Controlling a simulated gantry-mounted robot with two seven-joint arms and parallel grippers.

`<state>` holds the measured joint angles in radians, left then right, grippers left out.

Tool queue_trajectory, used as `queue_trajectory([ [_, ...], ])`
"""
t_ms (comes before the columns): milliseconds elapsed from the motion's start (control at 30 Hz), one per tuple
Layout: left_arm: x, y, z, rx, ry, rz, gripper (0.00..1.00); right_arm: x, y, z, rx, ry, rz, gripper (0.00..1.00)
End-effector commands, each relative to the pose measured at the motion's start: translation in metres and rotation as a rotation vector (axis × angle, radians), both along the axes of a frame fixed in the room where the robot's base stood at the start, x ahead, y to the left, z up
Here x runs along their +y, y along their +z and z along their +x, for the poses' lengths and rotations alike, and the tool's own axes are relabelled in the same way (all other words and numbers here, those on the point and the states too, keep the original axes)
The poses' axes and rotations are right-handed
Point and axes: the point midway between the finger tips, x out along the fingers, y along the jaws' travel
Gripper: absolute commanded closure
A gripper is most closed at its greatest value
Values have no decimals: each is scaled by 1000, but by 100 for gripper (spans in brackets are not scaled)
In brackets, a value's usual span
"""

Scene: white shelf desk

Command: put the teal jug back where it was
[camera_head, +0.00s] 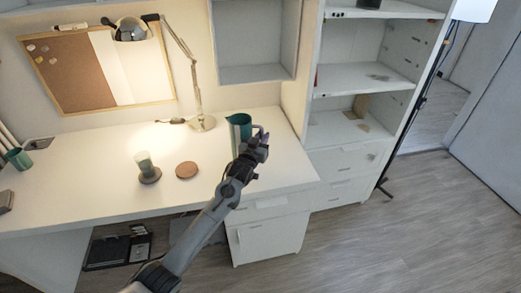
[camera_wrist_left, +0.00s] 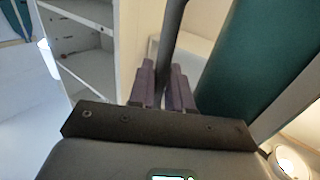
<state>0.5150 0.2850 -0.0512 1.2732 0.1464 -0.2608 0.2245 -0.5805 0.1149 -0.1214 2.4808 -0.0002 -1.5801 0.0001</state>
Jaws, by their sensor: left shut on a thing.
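The teal jug (camera_head: 240,125) is upright at the right end of the white desk, with its lower part partly hidden by my left gripper (camera_head: 262,137). In the left wrist view the jug's teal side (camera_wrist_left: 262,65) fills the upper right. The purple fingers of my left gripper (camera_wrist_left: 164,85) are shut on the jug's dark handle (camera_wrist_left: 174,35), which runs up between them. I cannot tell whether the jug's base touches the desk. My right gripper is not in view.
A round brown coaster (camera_head: 187,170) and a tumbler (camera_head: 145,163) on a dark base stand mid-desk. A lamp (camera_head: 202,123) is behind them. A green cup (camera_head: 19,158) is at far left. A shelf unit (camera_head: 345,128) stands right of the desk. The desk's front is mostly clear.

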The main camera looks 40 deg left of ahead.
Motion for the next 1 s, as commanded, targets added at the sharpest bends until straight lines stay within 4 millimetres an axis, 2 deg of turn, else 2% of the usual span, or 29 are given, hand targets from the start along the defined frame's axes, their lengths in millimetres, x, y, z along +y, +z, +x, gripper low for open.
queue_trajectory([
  [267, 8, -10, 2, -2, -1, 0, 100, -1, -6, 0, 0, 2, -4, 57],
  [533, 8, -42, 2, -1, 1, 0, 100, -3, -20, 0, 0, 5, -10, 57],
  [1000, 7, -48, 2, -2, 0, 0, 100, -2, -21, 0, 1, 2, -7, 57],
])
